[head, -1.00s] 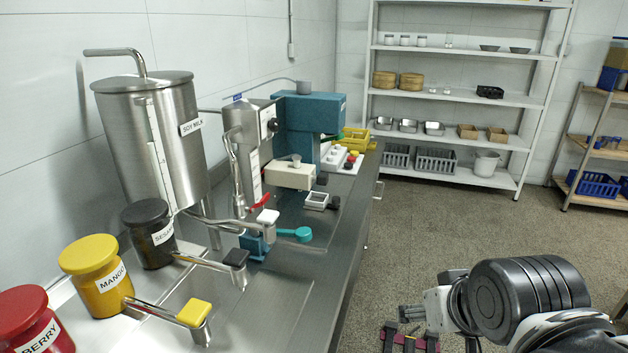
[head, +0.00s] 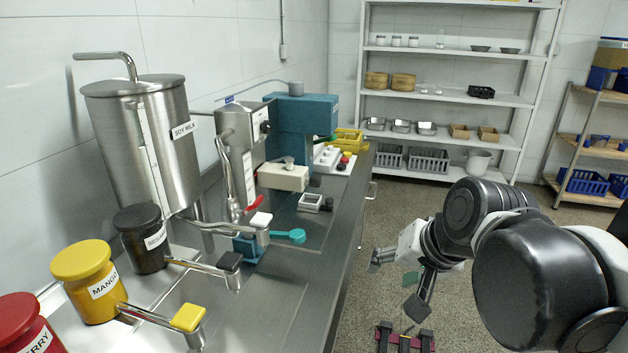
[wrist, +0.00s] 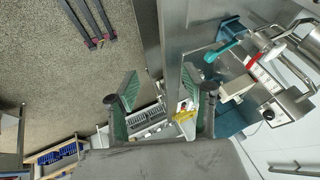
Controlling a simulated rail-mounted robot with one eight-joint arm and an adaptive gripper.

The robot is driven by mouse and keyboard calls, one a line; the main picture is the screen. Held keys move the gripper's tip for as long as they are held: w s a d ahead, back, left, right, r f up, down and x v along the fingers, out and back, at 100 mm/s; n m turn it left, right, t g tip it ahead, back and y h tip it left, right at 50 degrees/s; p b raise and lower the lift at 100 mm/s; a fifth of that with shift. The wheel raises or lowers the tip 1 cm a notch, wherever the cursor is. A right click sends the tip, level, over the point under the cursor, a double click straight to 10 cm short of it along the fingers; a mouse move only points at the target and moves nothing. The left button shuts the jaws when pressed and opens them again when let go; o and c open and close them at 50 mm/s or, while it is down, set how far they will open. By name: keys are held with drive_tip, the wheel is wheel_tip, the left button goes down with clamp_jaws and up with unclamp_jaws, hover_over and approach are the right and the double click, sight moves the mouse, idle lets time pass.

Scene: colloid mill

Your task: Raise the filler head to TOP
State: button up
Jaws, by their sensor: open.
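A steel dispensing unit (head: 241,150) with a scale strip and a red-tipped lever (head: 255,204) stands on the counter. Behind it is a teal machine (head: 294,125) with a cream block (head: 283,178) at its front. No label marks the filler head, so I cannot tell which part it is. In the wrist view, the red lever (wrist: 254,60) and teal machine (wrist: 230,121) show at the right. My gripper (head: 393,285) is open and empty, right of the counter over the floor. Its two green-padded fingers also show spread apart in the wrist view (wrist: 160,85).
The steel counter (head: 318,285) runs along the left wall. A soy milk tank (head: 165,165) and yellow (head: 88,285), dark (head: 140,238) and red (head: 25,325) jars stand there. A teal-handled part (head: 289,236) sticks out toward the front. White shelves (head: 455,97) stand behind; floor between is open.

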drive_tip(key=w+a+r+m+y, duration=0.1)
drive_tip(key=w+a+m+y, duration=0.15)
drive_tip(key=w, duration=0.45)
drive_tip(key=w+a+r+m+y, duration=0.1)
drive_tip(key=w+r+m+y, duration=0.1)
drive_tip(key=w+m, duration=0.3)
drive_tip(key=m+y+p, duration=0.2)
drive_tip(key=m+y, duration=0.8)
drive_tip(key=m, duration=0.1)
approach(320, 181)
drive_tip(key=shift+n, duration=0.25)
drive_tip(key=x, duration=0.4)
drive_tip(key=p+x, duration=0.1)
drive_tip(key=x, duration=0.2)
drive_tip(key=p+x, duration=0.1)
drive_tip(key=x, duration=0.3)
drive_tip(key=shift+w+a+f, duration=0.15)
drive_tip(key=shift+w+a, duration=0.1)
drive_tip(key=shift+w, duration=0.15)
clamp_jaws()
